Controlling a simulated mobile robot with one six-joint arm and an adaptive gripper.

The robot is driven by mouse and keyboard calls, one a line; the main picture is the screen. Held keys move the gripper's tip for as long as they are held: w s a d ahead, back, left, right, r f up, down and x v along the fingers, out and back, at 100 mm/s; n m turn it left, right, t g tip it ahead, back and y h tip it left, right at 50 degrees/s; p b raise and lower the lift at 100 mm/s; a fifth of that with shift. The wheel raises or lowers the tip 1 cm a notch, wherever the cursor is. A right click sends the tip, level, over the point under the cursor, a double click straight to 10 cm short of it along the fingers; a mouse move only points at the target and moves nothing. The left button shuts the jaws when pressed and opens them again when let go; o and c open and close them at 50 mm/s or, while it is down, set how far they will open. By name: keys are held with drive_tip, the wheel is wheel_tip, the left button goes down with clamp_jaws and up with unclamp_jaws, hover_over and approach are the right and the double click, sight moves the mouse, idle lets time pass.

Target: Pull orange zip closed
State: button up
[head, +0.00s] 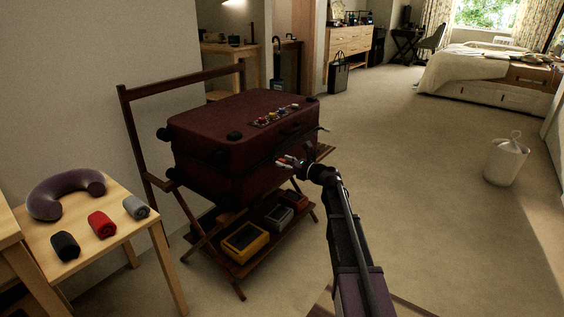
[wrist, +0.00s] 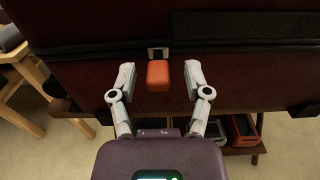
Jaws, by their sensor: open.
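A dark red suitcase (head: 240,120) lies flat on a wooden folding rack, its lid down. In the wrist view its side (wrist: 240,70) fills the upper part, with a dark band running across it. An orange zip pull (wrist: 158,73) hangs from a small metal slider (wrist: 158,53) on that band. My gripper (wrist: 158,82) is open, with one finger on each side of the orange pull and a gap to both. In the head view my gripper (head: 290,163) is at the suitcase's near right side, and the pull there is too small to tell.
The wooden rack (head: 125,103) has a lower shelf with a yellow box (head: 245,242) and grey and red boxes. A small table (head: 110,222) at left holds a neck pillow (head: 66,194) and rolled cloths. Open carpet lies to the right, with a white bin (head: 505,162).

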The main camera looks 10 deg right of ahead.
drive_tip(key=v, duration=1.1)
drive_tip(key=shift+a, duration=0.1)
drive_tip(key=s+a+f+n+g+h+p, duration=0.2)
drive_tip(key=s+a+f+n+g, duration=0.25)
drive_tip(key=s+n, duration=0.25)
drive_tip(key=s+a+f+n+g+h+p, duration=0.2)
drive_tip(key=s+a+f+n+g, duration=0.1)
drive_tip(key=s+a+n, duration=0.3)
drive_tip(key=s+d+f+n+g+h+p, duration=0.2)
drive_tip(key=s+n+g+h, duration=0.15)
drive_tip(key=s+n, duration=0.4)
drive_tip(key=s+d+f+n+g+h+p, duration=0.1)
drive_tip(key=s+d+n+g+h+p, duration=0.1)
drive_tip(key=s+n+h, duration=0.55)
wheel_tip(320, 180, up, 38)
drive_tip(key=s+m+y+p, duration=0.1)
drive_tip(key=y+p, duration=0.1)
drive_tip(key=p, duration=3.6)
drive_tip(key=shift+s, duration=0.15)
drive_tip(key=shift+s+d+f, duration=0.1)
drive_tip(key=shift+d+f, duration=0.05)
